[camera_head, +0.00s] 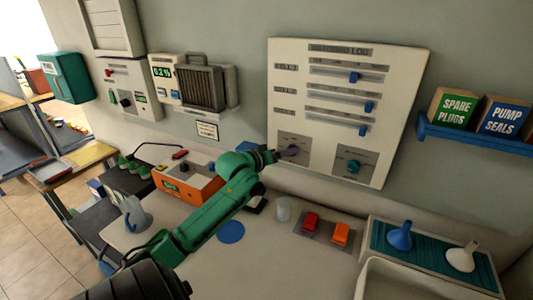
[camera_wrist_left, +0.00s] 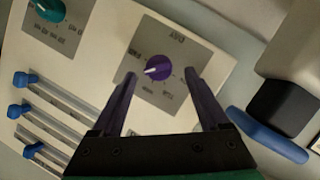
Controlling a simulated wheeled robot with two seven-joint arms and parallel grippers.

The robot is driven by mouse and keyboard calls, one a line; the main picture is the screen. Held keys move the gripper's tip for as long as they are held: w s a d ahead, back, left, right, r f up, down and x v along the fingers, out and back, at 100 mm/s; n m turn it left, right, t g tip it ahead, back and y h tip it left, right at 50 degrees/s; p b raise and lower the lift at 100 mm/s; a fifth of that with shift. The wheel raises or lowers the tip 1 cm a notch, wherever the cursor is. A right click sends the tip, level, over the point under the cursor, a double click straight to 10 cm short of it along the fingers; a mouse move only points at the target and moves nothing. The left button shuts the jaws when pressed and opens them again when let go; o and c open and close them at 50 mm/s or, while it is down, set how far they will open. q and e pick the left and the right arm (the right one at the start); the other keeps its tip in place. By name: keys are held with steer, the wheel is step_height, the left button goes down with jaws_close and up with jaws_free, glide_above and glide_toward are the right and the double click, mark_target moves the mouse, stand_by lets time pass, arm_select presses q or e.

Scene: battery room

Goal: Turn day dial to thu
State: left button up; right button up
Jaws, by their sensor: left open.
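The purple dial (camera_wrist_left: 158,67) sits on a grey square plate (camera_wrist_left: 182,44) of the white logging board (camera_head: 290,110). Its plate heading, upside down in the left wrist view, seems to read DAY; the small labels around it are too blurred to read. A pale mark on the dial points to the picture's left there. My left gripper (camera_wrist_left: 161,76) is open, its two fingers on either side of the dial, with no clear contact. In the head view the purple dial (camera_head: 291,150) is at the left gripper's tip (camera_head: 278,154). My right gripper is not in view.
A teal dial (camera_head: 352,165) is on the board's lower right. Blue sliders (camera_head: 354,77) are above. The bench below holds a clear cup (camera_head: 283,208), red (camera_head: 311,220) and orange (camera_head: 341,234) blocks, and an orange box (camera_head: 188,184). A blue shelf (camera_head: 470,133) is at right.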

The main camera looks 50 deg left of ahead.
arm_select(q)
steer(key=b+v, duration=0.2)
steer(key=v, duration=1)
steer(key=shift+s+f, duration=0.1)
